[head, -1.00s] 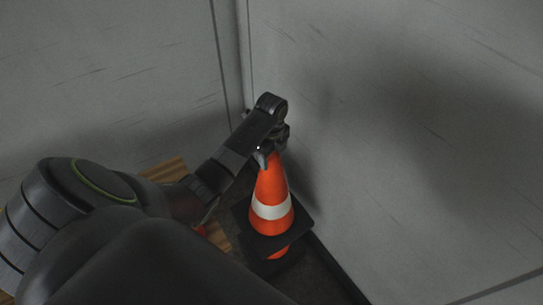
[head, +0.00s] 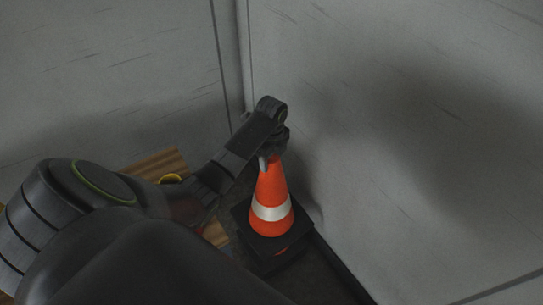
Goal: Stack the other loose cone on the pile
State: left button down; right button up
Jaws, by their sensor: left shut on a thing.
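An orange cone (head: 270,190) with a white band and a black square base stands upright in the corner, right of centre in the head view. A bit of orange (head: 281,251) shows just below its black base, so another cone appears to be under it; most of that one is hidden. My left gripper (head: 270,156) is at the top of the upper cone and is shut on its tip. My left arm covers much of the lower left. My right gripper is not in view.
Grey walls (head: 400,130) meet in a corner just behind the cone, with little room at its right. A wooden surface (head: 155,168) with a yellow ring-like thing (head: 171,178) shows behind my arm. Dark floor lies in front of the cones.

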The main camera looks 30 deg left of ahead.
pick_arm(q)
jog(key=shift+f+b, duration=3.8)
jog(key=shift+f, duration=3.3)
jog(key=shift+f+b, duration=0.75)
jog(key=shift+f, duration=0.45)
jog(key=shift+w+f+b, duration=0.1)
jog(key=shift+f+b, duration=0.25)
jog(key=shift+f, duration=0.3)
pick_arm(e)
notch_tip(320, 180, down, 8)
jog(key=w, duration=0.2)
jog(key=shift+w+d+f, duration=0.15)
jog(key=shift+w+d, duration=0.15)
pick_arm(q)
jog(key=shift+f, duration=0.15)
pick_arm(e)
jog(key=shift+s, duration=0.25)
